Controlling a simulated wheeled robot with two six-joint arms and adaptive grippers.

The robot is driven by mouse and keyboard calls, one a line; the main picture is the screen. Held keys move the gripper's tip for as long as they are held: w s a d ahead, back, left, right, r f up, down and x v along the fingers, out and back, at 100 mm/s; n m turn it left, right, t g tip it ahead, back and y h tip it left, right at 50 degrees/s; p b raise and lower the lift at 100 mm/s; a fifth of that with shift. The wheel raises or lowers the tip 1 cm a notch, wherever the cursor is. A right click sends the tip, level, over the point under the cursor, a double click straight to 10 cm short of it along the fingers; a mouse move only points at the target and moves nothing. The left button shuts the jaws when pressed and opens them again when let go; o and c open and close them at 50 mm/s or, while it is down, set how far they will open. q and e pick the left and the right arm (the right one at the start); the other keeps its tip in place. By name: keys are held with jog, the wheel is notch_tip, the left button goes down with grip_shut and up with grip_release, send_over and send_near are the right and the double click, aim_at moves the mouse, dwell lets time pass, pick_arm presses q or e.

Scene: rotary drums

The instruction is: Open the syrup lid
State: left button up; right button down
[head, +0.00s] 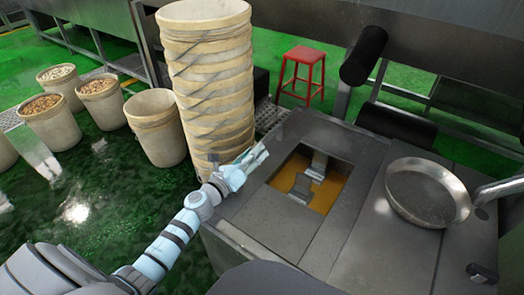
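A square opening in the grey metal top shows orange-brown syrup (284,179) below, with grey metal parts (318,165) inside it. Flat grey panels (374,222) surround the opening. I cannot tell which panel is the syrup lid. My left gripper (257,157) is above the left side of the grey top, left of the opening, its pale fingers pointing up and right. I see nothing held in it. Whether its fingers are apart or together is too small to tell, and so is any contact with the panel. My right gripper is not in view.
A round metal pan (425,194) sits on the right of the grey top. A tall stack of cream buckets (211,80) stands close behind my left gripper. An empty bucket (157,128), several filled ones and a red stool (301,75) stand on the green floor.

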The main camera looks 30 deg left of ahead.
pick_arm(q)
jog(key=w, duration=0.4)
jog(key=shift+w+d+b, duration=0.25)
jog(key=shift+b, duration=0.05)
jog(key=shift+w+r, duration=0.15)
jog(key=shift+w, duration=0.2)
grip_shut()
